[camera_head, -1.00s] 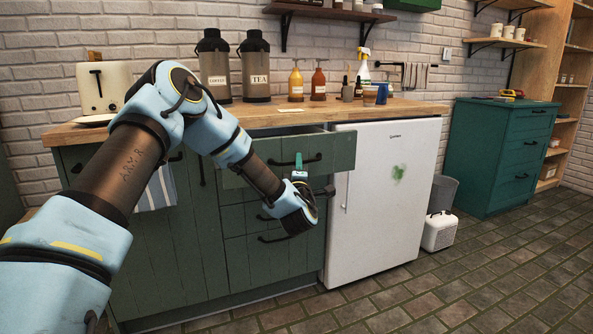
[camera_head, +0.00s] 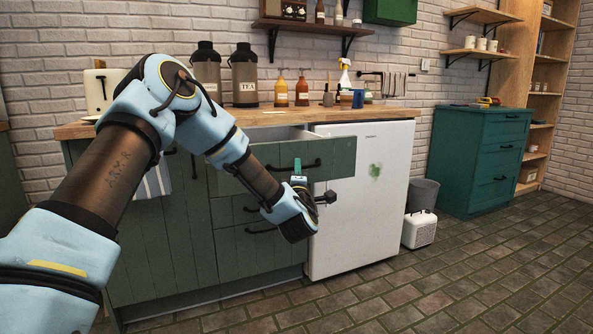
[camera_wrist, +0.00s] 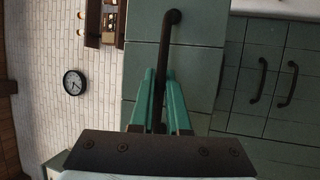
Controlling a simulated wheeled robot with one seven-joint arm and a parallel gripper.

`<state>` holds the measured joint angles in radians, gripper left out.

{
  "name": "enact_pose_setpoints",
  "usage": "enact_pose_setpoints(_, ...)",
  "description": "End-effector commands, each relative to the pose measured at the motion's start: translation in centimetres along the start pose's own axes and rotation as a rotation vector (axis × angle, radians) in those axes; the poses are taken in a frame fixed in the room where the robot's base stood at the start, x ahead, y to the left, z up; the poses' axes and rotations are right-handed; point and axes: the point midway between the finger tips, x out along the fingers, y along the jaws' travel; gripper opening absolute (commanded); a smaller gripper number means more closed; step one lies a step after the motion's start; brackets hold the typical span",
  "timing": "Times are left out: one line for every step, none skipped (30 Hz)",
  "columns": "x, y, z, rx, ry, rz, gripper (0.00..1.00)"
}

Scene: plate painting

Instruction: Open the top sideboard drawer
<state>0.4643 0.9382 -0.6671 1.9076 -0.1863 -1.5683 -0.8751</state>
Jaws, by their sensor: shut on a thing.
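The top sideboard drawer (camera_head: 335,155) is a dark green front under the wooden worktop. It stands out from the cabinet, and a strip of its pale inside (camera_head: 270,134) shows behind the front. My gripper (camera_head: 297,166) is at the drawer's dark bar handle (camera_head: 314,164). In the wrist view the handle (camera_wrist: 169,40) runs in between the two teal fingers of my gripper (camera_wrist: 160,78), which are shut on it. The part of the handle between the fingers is partly hidden.
A white fridge (camera_head: 350,220) stands right of the drawers, and the drawer front overlaps its upper left. Bottles and two flasks stand on the worktop (camera_head: 230,118). A teal cabinet (camera_head: 465,160) is farther right. The tiled floor (camera_head: 430,285) in front is clear.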

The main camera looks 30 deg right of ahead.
Motion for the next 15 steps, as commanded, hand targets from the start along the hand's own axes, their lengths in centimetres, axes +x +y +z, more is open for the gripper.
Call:
enact_pose_setpoints(-0.05,-0.14,-0.03,0.001,0.001,-0.003,0.0)
enact_pose_setpoints(-0.05,-0.13,-0.03,0.001,0.001,-0.003,0.0)
enact_pose_setpoints(-0.05,-0.13,-0.03,0.001,0.001,-0.003,0.0)
enact_pose_setpoints(-0.05,-0.13,-0.04,0.001,0.001,-0.003,0.0)
enact_pose_setpoints(-0.04,-0.13,-0.04,0.001,0.001,-0.003,0.0)
enact_pose_setpoints(-0.04,-0.13,-0.04,0.001,0.001,-0.003,0.0)
enact_pose_setpoints(-0.04,-0.13,-0.04,0.001,0.001,-0.003,0.0)
enact_pose_setpoints(-0.04,-0.13,-0.04,0.001,0.001,-0.003,0.0)
enact_pose_setpoints(-0.04,-0.13,-0.04,0.001,0.001,-0.003,0.16)
enact_pose_setpoints(-0.04,-0.13,-0.04,0.0,0.001,-0.003,0.2)
enact_pose_setpoints(-0.03,-0.13,-0.04,0.0,0.001,-0.003,0.23)
enact_pose_setpoints(-0.03,-0.12,-0.04,0.0,0.001,-0.002,0.28)
enact_pose_setpoints(-0.02,-0.1,-0.04,0.0,0.001,-0.002,0.31)
enact_pose_setpoints(-0.02,-0.09,-0.04,0.0,0.001,-0.002,0.34)
enact_pose_setpoints(-0.02,-0.08,-0.03,0.0,0.001,-0.002,0.39)
